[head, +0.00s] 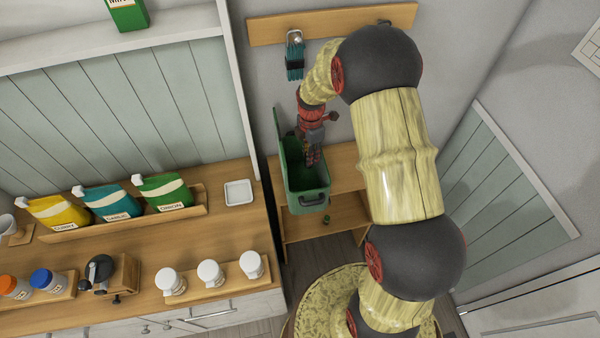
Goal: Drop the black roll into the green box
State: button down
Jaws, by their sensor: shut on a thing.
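The green box (308,200) stands open on a small wooden shelf unit against the wall, with its lid raised on the left side. My gripper (313,160) points down into the mouth of the box, its fingertips at or below the level of the rim. It is shut on the black roll, but the roll is too small and dark to make out clearly between the fingers. Whether the roll touches the box inside cannot be told.
A wooden counter (222,235) on the left holds colored bags, white-lidded jars and a white dish (239,193). A teal bundle (295,62) hangs from a wall rail (270,30) above the box. A small green item (326,219) sits below the box.

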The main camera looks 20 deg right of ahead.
jog(key=c, duration=1.5)
grip_release()
jog(key=shift+c, duration=0.2)
notch_tip(320, 180, up, 12)
